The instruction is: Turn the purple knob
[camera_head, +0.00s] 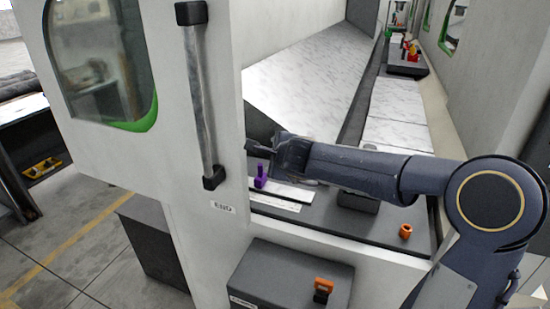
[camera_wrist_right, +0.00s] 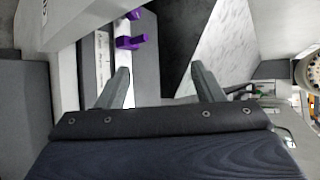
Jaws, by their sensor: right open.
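The purple knob (camera_head: 261,176) stands on the dark ledge inside the machine opening, just right of the door's edge. My right gripper (camera_head: 262,146) is slightly above and right of it in the head view, apart from it. In the right wrist view the purple knob (camera_wrist_right: 130,42) shows its upright and side bar beyond the left fingertip. The two fingers of the right gripper (camera_wrist_right: 160,68) are spread, with nothing between them. My left gripper is in neither view.
The white door with its long handle (camera_head: 202,95) stands close left of the knob. An orange knob (camera_head: 405,231) is on the ledge at right. A grey box (camera_head: 290,275) with an orange switch (camera_head: 322,288) is below. Sloping marbled panels (camera_head: 300,85) lie behind.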

